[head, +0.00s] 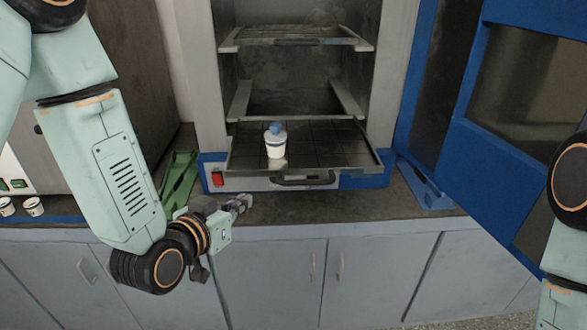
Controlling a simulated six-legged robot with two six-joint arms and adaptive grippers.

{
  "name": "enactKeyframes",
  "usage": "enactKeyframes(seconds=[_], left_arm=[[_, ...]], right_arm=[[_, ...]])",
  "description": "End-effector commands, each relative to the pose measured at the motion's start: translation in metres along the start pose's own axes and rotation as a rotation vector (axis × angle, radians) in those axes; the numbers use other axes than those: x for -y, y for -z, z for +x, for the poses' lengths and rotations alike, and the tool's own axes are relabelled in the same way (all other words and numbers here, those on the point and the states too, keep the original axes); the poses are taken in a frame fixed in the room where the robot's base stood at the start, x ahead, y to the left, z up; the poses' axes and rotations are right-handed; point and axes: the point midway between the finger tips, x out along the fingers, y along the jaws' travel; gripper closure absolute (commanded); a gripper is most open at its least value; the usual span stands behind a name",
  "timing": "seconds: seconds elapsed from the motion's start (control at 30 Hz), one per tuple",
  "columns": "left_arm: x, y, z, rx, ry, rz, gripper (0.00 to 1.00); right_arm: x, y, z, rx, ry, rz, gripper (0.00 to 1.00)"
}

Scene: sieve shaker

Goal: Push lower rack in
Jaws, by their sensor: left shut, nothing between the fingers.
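The lower rack (330,152) is a dark, gridded shelf at the bottom of the open cabinet (206,75). It sticks out past the front of the cabinet, with a dark handle (302,181) on its front edge. A small white bottle with a blue cap (275,145) stands upright on it. My left gripper (243,204) is shut and empty, in front of the counter, below and left of the rack handle, apart from it. At the right edge only parts of my right arm show; its gripper is out of view.
An upper rack (297,37) sits inside the cabinet. The blue door (470,150) stands open on the right. A green object (178,180) and a blue object (425,185) lie on the counter (345,208) either side. Two small cups (33,206) stand far left.

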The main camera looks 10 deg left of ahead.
Motion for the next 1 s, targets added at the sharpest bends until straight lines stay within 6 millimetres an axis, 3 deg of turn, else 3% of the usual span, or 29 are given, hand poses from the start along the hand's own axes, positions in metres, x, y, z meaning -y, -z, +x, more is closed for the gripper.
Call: enactKeyframes(seconds=[0.03, 0.1, 0.4, 0.8, 1.0], left_arm=[[-0.004, -0.004, -0.013, 0.030, -0.026, 0.055, 1.00], [-0.011, -0.013, -0.024, 0.041, -0.070, 0.165, 1.00], [-0.039, -0.021, -0.064, -0.056, -0.207, 0.672, 1.00], [-0.069, 0.008, -0.085, -0.359, -0.193, 1.367, 1.00], [-0.069, 0.011, -0.085, -0.393, -0.157, 1.518, 1.00]], right_arm=[[0.000, 0.000, -0.020, 0.000, 0.000, 0.000, 0.60], [0.000, 0.000, -0.031, 0.000, 0.000, 0.000, 0.60], [0.000, 0.000, -0.058, 0.000, 0.000, 0.000, 0.60], [0.000, 0.000, -0.059, 0.000, 0.000, 0.000, 0.60], [0.000, 0.000, -0.059, 0.000, 0.000, 0.000, 0.60]])
